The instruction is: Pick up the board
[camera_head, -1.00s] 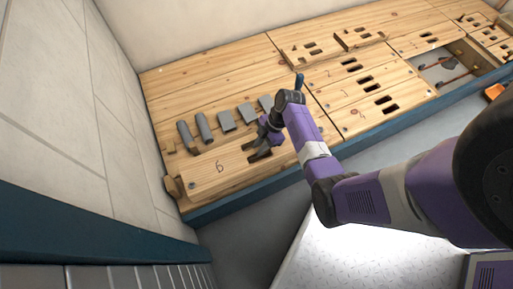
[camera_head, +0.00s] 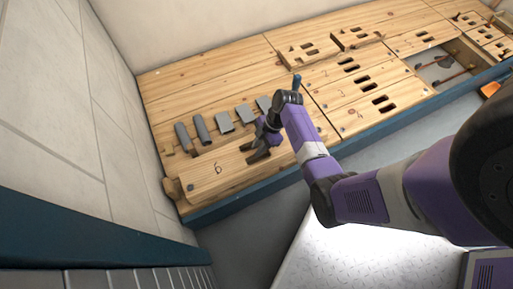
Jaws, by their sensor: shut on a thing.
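The board marked 6 (camera_head: 217,172) is a long light-wood plank at the near left end of the wooden bench top. Its left end rests at or just over a small wooden block near the bench corner. My gripper (camera_head: 259,154) is at the board's right part, with its dark fingers at the board's slots. It is shut on the board. The exact finger contact is small and partly hidden by my purple wrist. I cannot tell how far the board is raised.
Several grey pieces (camera_head: 223,121) lie in a row just behind the board. Other slotted boards (camera_head: 362,90) lie to the right, beside an open compartment (camera_head: 452,68) with pipes. A tiled wall (camera_head: 60,110) stands close on the left. A blue edge (camera_head: 235,204) runs along the bench front.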

